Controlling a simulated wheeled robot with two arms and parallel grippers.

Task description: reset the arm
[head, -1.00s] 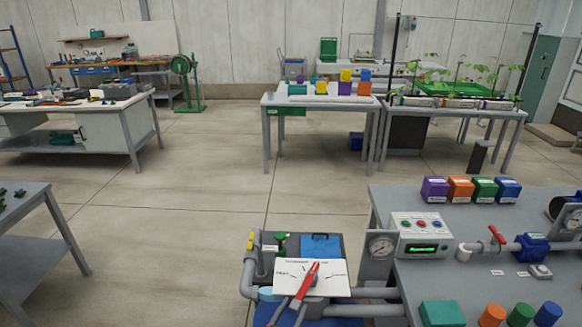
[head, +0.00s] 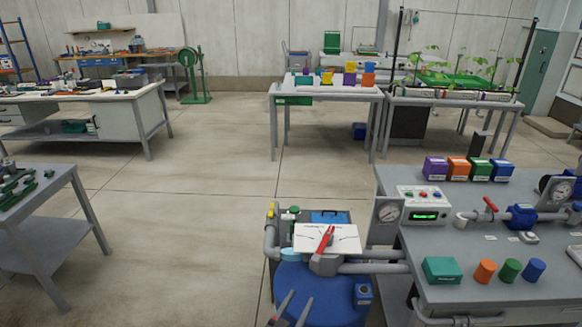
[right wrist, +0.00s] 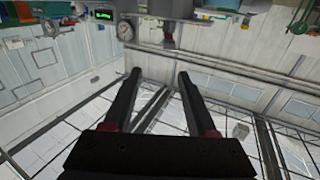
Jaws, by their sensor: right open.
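My right gripper (head: 292,309) shows at the bottom of the head view, its two grey fingers apart and empty. It is in front of a blue drum (head: 318,298) and below the red lever (head: 325,239), clear of it in the picture. The lever lies slanted over a white marked plate (head: 346,240). In the right wrist view the two dark fingers (right wrist: 158,76) are spread with nothing between them; that view is strongly tilted. My left gripper is in neither view.
A grey skid table (head: 465,268) at the right carries a control box (head: 423,208), a pressure gauge (head: 388,212), pipes and coloured blocks. A grey side table (head: 38,205) stands at the left. Open floor (head: 180,220) lies between them.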

